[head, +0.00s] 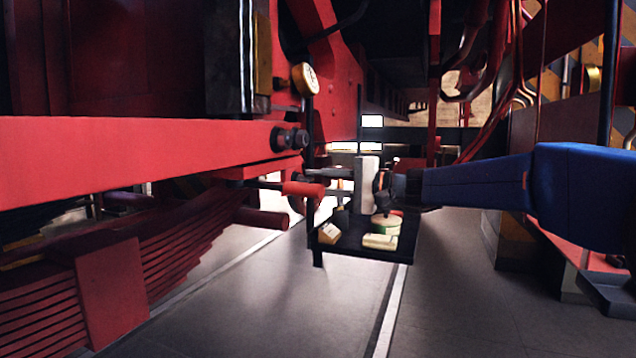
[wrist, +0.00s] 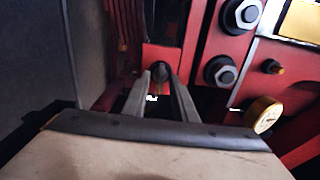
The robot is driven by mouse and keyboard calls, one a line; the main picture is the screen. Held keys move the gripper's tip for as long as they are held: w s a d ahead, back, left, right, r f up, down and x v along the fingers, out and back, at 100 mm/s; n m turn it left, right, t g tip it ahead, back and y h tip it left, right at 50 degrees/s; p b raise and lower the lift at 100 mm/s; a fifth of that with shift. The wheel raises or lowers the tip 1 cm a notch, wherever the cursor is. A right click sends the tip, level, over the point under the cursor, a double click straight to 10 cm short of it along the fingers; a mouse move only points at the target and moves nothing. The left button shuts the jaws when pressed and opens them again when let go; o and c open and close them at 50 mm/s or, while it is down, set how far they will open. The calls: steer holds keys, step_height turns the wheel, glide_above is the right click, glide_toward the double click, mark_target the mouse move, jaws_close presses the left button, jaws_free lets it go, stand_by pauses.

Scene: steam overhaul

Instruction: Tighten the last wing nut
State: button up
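My gripper (head: 308,178) is in the middle of the head view, pointing left at the red frame. In the wrist view its two grey fingers (wrist: 161,78) stand apart, with a gap between the tips. A dark round stud or nut end (wrist: 160,69) on a red plate shows in that gap. I cannot tell whether the fingers touch it. No wing nut can be made out clearly; wings may be hidden by the fingers or lost in shadow. In the head view a red cylinder (head: 302,189) is close to the fingertips.
Large hex nuts (wrist: 221,71) and a brass-rimmed gauge (wrist: 263,115) are right of the fingers. The gauge (head: 305,79) stands above my gripper in the head view. A black tray (head: 345,246) with small boxes and a tin is below. The red beam (head: 140,150) is left; the floor is clear.

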steer(key=v, duration=1.7)
steer(key=shift+d, duration=0.15)
steer(key=s+d+f+n+g+h, duration=0.15)
steer(key=s+f+h, duration=0.65)
steer(key=s+f, duration=1.15)
steer(key=s+d+f+n+h, duration=0.2)
steer(key=s+d+f+h, duration=0.7)
steer(key=s+d+f, duration=0.4)
step_height(320, 180, down, 2)
steer(key=shift+s+d+f+n, duration=0.1)
steer(key=shift+s+d+n, duration=0.25)
steer(key=shift+s, duration=0.2)
